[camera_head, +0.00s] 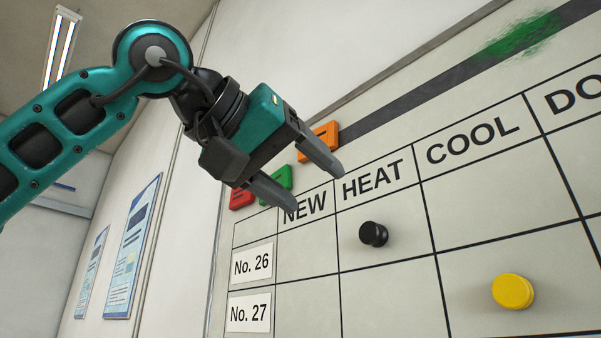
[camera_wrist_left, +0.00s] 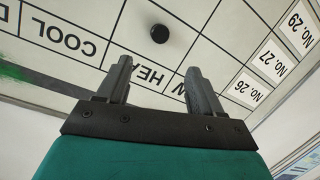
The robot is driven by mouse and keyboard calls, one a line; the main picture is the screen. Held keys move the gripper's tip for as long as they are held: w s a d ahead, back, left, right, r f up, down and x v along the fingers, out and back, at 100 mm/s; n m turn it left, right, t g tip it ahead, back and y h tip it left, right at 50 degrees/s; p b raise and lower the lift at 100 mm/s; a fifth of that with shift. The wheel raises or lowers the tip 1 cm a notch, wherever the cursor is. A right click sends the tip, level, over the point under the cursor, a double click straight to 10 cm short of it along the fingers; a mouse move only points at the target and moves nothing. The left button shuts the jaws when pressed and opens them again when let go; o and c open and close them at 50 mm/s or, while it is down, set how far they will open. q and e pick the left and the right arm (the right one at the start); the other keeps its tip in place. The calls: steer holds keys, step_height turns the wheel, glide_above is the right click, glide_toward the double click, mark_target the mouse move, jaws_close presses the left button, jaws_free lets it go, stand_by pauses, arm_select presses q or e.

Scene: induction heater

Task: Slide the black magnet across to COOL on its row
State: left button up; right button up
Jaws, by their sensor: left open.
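The black magnet (camera_head: 373,234) is a short round knob on the whiteboard. It sits in the HEAT column of the No. 26 row, and it also shows in the left wrist view (camera_wrist_left: 159,33). The COOL cell (camera_head: 490,205) of that row, just right of it, is empty. My left gripper (camera_head: 317,190) is open and empty, in front of the board's NEW and HEAT headings, up and left of the magnet and apart from it. In the left wrist view the magnet lies beyond the fingertips, between their lines. My right gripper is not in view.
A yellow magnet (camera_head: 513,291) sits in the COOL column of the No. 27 row. Orange (camera_head: 319,141), green (camera_head: 275,183) and red (camera_head: 241,196) blocks are on the board's upper left, near my gripper. A green smear (camera_head: 520,35) marks the top. Posters (camera_head: 131,245) hang on the left wall.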

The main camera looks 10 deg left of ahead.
mark_target(366, 228)
arm_select(q)
steer(key=p+x, duration=0.1)
steer(key=x, duration=1.1)
steer(key=shift+w+d, duration=0.2)
steer(key=shift+c, duration=0.4)
steer(key=c, duration=1.1)
steer(key=shift+o, duration=0.2)
steer(key=shift+s+d+r, duration=0.1)
steer(key=shift+s+d, duration=0.7)
steer(key=shift+d, duration=0.25)
steer(key=shift+s+d+r, duration=0.1)
steer(key=shift+s+d, duration=0.65)
steer(key=shift+d, duration=0.25)
steer(key=shift+s+d+r+p, duration=0.1)
steer(key=shift+s+d+p, duration=0.1)
steer(key=shift+s+d, duration=0.4)
steer(key=shift+s+d+f+p, duration=0.1)
steer(key=shift+s+d+p, duration=0.25)
steer(key=shift+d, duration=0.45)
steer(key=shift+s+d+r+p, duration=0.1)
steer(key=shift+s+d, duration=0.4)
steer(key=shift+d, duration=0.15)
steer(key=shift+s+d+r+p, duration=0.1)
steer(key=shift+s+d+p, duration=0.2)
steer(key=shift+s+d, duration=0.65)
steer(key=shift+s+d+r+p, duration=0.1)
steer(key=shift+s+d+p, duration=0.2)
steer(key=shift+s+d, duration=0.65)
steer(key=shift+w+d, duration=0.25)
steer(key=shift+w, duration=0.05)
